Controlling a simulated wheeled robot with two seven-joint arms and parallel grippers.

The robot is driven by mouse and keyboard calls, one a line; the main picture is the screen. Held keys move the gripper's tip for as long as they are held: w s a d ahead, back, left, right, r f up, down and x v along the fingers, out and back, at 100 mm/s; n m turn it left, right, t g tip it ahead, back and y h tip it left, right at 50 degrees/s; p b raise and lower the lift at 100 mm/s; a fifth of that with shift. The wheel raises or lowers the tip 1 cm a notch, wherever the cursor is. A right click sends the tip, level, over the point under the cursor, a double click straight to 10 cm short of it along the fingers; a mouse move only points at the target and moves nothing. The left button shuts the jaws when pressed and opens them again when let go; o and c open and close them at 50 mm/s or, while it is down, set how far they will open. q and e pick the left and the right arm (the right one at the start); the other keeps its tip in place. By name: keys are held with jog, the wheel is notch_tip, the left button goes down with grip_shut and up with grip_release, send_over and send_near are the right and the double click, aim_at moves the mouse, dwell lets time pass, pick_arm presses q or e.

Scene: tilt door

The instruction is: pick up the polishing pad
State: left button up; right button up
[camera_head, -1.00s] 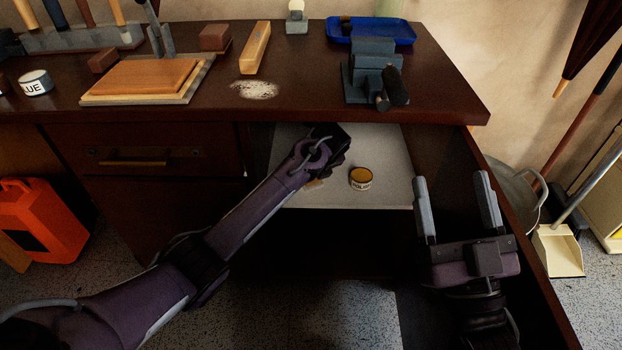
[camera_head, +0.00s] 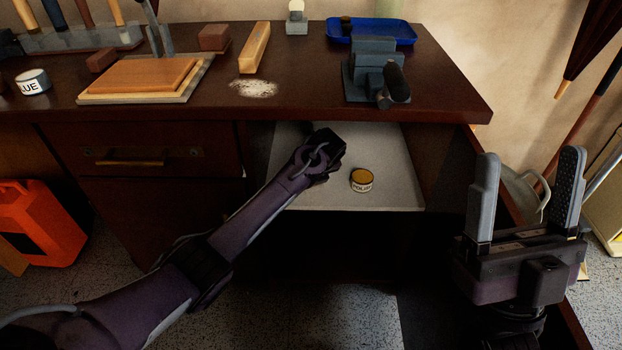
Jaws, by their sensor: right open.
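My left gripper (camera_head: 328,146) reaches into the open compartment under the desk top, over the pale shelf (camera_head: 392,195). Its fingers are dark and turned away, so I cannot tell whether they are open or shut, or whether they hold anything. No polishing pad can be made out; my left gripper and forearm cover part of the shelf. A small round tin with a yellowish lid (camera_head: 362,180) stands on the shelf, right of my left gripper and apart from it. My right gripper (camera_head: 530,158) is open and empty, fingers up, at the right near the open door (camera_head: 503,197).
The wooden desk top (camera_head: 300,100) carries a blue tray (camera_head: 395,36), a grey vise (camera_head: 372,75), a wooden bar (camera_head: 255,48) and a board (camera_head: 145,78). A drawer (camera_head: 140,150) is shut at the left. An orange canister (camera_head: 45,225) stands on the floor.

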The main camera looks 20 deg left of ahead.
pick_arm(q)
jog(key=c, duration=0.8)
